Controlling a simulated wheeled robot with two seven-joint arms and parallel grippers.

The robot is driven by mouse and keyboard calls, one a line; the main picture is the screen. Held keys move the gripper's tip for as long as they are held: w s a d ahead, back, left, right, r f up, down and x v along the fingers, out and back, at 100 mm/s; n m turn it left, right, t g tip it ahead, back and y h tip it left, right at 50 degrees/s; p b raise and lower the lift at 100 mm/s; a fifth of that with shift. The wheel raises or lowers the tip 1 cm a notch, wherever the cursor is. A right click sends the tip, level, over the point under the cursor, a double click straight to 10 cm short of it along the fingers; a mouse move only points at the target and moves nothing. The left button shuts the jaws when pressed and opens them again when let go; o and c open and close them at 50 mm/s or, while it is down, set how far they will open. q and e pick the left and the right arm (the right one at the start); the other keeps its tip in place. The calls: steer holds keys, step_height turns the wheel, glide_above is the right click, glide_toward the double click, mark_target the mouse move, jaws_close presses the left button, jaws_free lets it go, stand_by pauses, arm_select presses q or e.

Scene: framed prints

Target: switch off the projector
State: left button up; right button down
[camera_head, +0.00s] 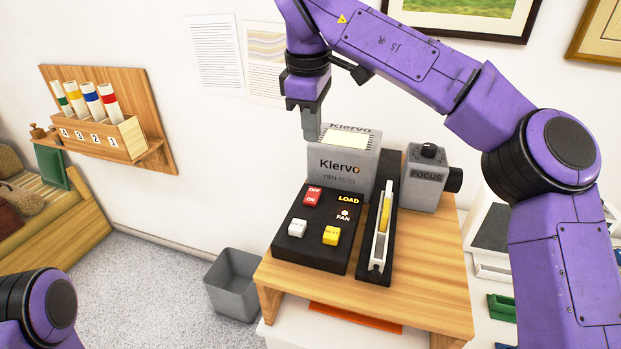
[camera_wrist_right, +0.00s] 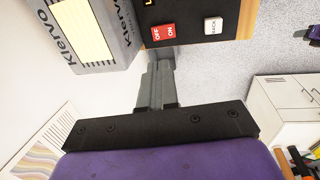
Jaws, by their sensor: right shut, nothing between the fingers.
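The grey projector (camera_head: 340,175), marked Klervo, stands on a wooden stand with its black control panel (camera_head: 285,238) in front. The red OFF/ON switch (camera_head: 312,196) is at the panel's far left corner; it also shows in the right wrist view (camera_wrist_right: 163,33). Which side of it is pressed I cannot tell. A white button (camera_head: 297,228) and a yellow button (camera_head: 331,235) sit nearer the front. My right gripper (camera_head: 311,136) is shut and empty, pointing down at the projector's left edge, above the switch. In the wrist view its fingertips (camera_wrist_right: 161,56) appear close to the switch. My left gripper is out of view.
A slide tray (camera_head: 380,225) and the grey FOCUS block (camera_head: 426,178) stand right of the panel. A grey bin (camera_head: 232,285) is on the floor left of the wooden stand (camera_head: 390,305). A wall rack (camera_head: 105,135) holds several rolled tubes.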

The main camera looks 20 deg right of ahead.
glide_toward(313, 191)
steer(key=f, duration=0.2)
steer(key=w+f+p, duration=0.1)
steer(key=f, duration=0.1)
steer(key=f+p, duration=0.1)
steer(key=f, duration=0.1)
steer(key=shift+w+d+f, duration=0.2)
steer(key=shift+d+f, duration=0.2)
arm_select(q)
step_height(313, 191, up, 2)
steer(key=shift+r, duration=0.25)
arm_select(e)
steer(key=shift+s, duration=0.15)
